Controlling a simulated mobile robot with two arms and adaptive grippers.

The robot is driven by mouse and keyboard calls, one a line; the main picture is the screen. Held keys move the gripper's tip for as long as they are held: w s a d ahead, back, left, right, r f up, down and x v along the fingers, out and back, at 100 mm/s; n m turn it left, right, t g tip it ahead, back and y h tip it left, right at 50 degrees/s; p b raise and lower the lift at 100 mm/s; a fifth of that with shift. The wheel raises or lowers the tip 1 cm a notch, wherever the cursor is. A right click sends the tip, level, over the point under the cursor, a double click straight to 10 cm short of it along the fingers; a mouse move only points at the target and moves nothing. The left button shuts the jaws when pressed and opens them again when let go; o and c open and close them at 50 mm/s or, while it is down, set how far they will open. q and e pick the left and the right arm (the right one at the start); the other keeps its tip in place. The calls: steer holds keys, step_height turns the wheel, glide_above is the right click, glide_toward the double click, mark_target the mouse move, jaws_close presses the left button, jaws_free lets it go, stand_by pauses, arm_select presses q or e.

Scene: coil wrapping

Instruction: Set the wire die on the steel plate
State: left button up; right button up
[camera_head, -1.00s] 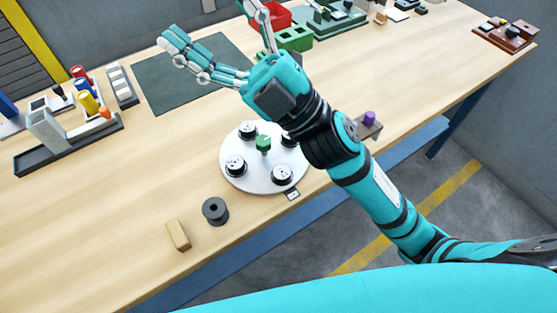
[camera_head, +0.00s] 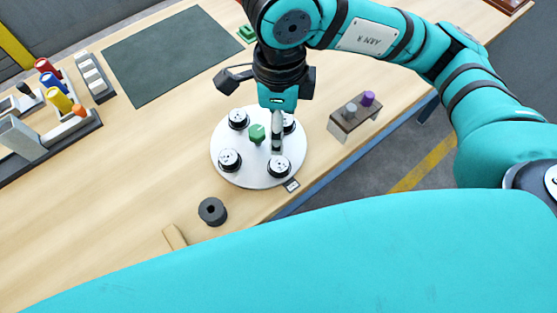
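A pale round plate (camera_head: 246,179), which I take for the steel plate, lies near the table's front edge. It bears several black-and-white round pieces, one of them a front-right piece (camera_head: 279,168), and a green knob (camera_head: 257,134) in its middle. I cannot tell for sure which object is the wire die; a dark ring-shaped piece with a central hole (camera_head: 204,217) lies on the bare wood front-left of the plate. My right gripper (camera_head: 277,148) points down over the plate's right side, between the right-hand round pieces. Its fingers overlap in this view, hiding whether they hold anything. My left gripper is out of view.
A tan block (camera_head: 174,237) is partly hidden at front. A dark green mat (camera_head: 170,55) lies at the back; racks with coloured cylinders stand left. Bare wood lies left of the plate.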

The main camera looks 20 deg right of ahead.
steer(key=p, duration=0.1)
glide_above(279, 164)
steer(key=f, duration=0.8)
steer(key=shift+w+d+f, duration=0.15)
steer(key=shift+w+f, duration=0.05)
steer(key=shift+f, duration=0.05)
steer(key=f, duration=0.1)
steer(key=f+p, duration=0.1)
steer(key=f, duration=0.1)
steer(key=f+p, duration=0.1)
steer(key=shift+s+f, duration=0.25)
steer(key=shift+f, duration=0.45)
steer(key=shift+w, duration=0.1)
jaws_close()
